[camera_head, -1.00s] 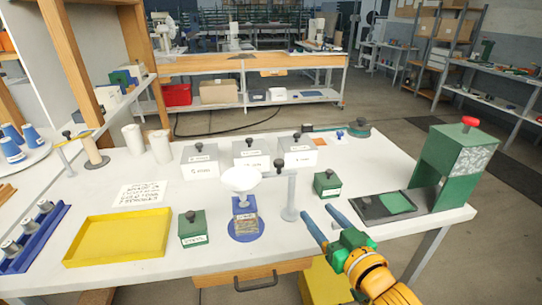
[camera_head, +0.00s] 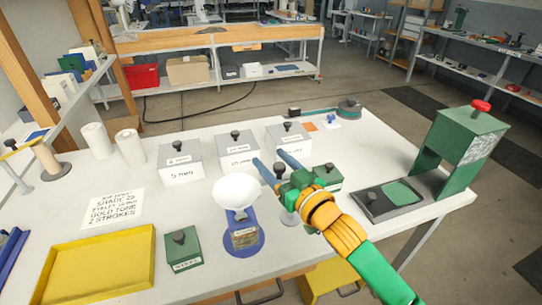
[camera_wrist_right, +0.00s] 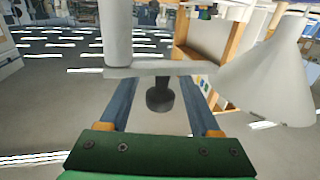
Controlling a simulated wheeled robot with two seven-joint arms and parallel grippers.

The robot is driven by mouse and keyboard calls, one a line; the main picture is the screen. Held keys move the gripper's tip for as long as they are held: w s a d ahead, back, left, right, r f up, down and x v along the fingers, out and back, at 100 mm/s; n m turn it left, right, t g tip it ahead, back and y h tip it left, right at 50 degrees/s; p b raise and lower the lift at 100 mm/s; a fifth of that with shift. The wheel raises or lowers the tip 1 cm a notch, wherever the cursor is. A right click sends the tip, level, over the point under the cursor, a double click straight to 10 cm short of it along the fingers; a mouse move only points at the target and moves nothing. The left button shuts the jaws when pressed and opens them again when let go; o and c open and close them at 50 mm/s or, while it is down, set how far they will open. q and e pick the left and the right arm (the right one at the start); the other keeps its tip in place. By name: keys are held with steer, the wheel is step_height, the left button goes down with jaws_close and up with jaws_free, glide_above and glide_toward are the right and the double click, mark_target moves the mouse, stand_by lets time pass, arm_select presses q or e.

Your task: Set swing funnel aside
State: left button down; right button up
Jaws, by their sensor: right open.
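The swing funnel (camera_head: 235,190) is a white cone above the blue-based stand (camera_head: 245,238) in the head view. It also shows at the right of the right wrist view (camera_wrist_right: 268,82), joined by a pale arm (camera_wrist_right: 185,68) to a grey post (camera_wrist_right: 117,35). A black knob on that arm (camera_head: 279,168) shows in the wrist view too (camera_wrist_right: 159,95). My right gripper (camera_head: 268,158) is open, its blue fingers on either side of the knob in the wrist view (camera_wrist_right: 158,100), with gaps visible. My forearm hides part of the post in the head view. My left gripper is out of view.
Grey boxes with black knobs (camera_head: 180,165) stand behind the funnel. A green box (camera_head: 326,178) is close to my right gripper. A green press (camera_head: 460,150) stands at right. A yellow tray (camera_head: 98,268) and a green knobbed box (camera_head: 183,248) are at left. Bare table lies between the note and boxes.

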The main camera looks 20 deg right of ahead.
steer(key=shift+w+a, duration=0.1)
steer(key=shift+w, duration=0.25)
jaws_close()
stand_by(1.2)
